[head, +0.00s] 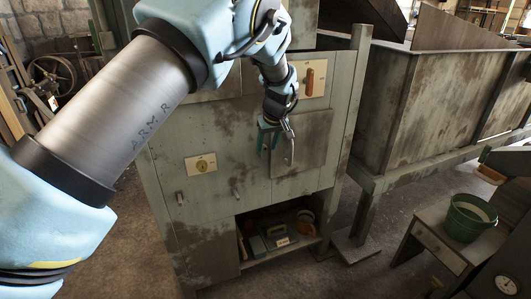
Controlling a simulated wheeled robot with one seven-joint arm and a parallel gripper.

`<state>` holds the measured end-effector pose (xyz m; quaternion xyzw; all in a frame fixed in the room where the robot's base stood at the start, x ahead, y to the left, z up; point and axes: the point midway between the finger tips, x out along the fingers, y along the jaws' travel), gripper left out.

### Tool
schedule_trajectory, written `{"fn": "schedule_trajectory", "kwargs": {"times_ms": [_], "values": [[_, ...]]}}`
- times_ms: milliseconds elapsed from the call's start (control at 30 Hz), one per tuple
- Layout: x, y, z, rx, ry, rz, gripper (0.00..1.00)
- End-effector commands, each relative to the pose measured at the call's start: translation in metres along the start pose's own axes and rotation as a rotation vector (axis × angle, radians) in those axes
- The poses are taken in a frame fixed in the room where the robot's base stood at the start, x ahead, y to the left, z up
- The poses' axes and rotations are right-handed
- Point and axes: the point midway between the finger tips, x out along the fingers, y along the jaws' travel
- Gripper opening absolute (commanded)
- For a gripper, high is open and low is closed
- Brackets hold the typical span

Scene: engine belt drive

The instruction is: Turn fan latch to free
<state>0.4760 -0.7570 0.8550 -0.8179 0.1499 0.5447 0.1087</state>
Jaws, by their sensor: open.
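A pale green, worn cabinet (215,125) stands ahead in the head view. A cream plate with a round brass knob (201,165) is on its front at left. A second cream plate with an upright orange-brown handle (310,81) is at upper right. I cannot read the labels, so I cannot tell which is the fan latch. My gripper (271,142) is open and points down in front of a brown-stained door panel (310,145), below and left of the orange-brown handle. A grey metal bar shows beside the fingers. Contact is too small to tell.
An open shelf with tools (282,240) is at the bottom. A large bin (440,100) stands at right. A green bucket (471,217) sits on a small table (437,246). The floor between is clear.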

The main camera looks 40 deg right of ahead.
Motion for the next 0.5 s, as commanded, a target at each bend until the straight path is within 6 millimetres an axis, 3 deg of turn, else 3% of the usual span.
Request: {"fn": "schedule_trajectory", "kwargs": {"times_ms": [233,500], "values": [[-0.048,0.001,0.0,0.0,0.002,0.003,0.51],[-0.071,0.0,0.001,0.001,0.0,0.0,0.51]]}}
